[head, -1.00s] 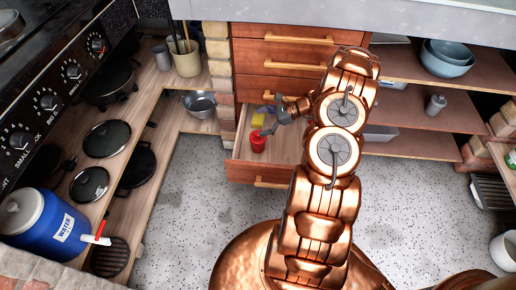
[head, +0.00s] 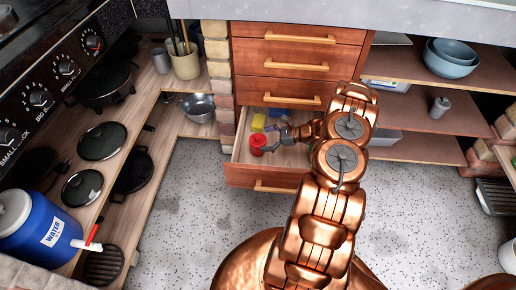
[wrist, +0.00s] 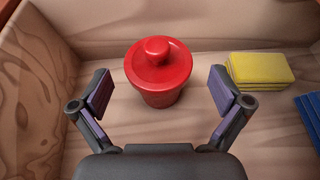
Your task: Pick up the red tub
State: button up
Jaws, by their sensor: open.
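The red tub (wrist: 158,72), with a round lid and knob, stands upright in the open wooden drawer. It also shows in the head view (head: 258,143). My gripper (wrist: 160,92) is open, and its two purple-padded fingers are spread at the left and right of the tub. There is a gap between each finger and the tub in the wrist view. In the head view my gripper (head: 270,143) reaches into the drawer from the right, right by the tub.
The open drawer (head: 254,175) has wooden walls around the tub. A yellow sponge stack (wrist: 260,70) lies right of the tub, with a blue item (wrist: 310,112) beyond it. Shelves with bowls (head: 450,58) stand at the right, and a blue water jug (head: 38,228) at the left.

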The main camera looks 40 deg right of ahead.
aim_at(260, 140)
jog(key=shift+x, duration=1.7)
jog(key=shift+s+a+r, duration=0.1)
jog(key=c, duration=1.1)
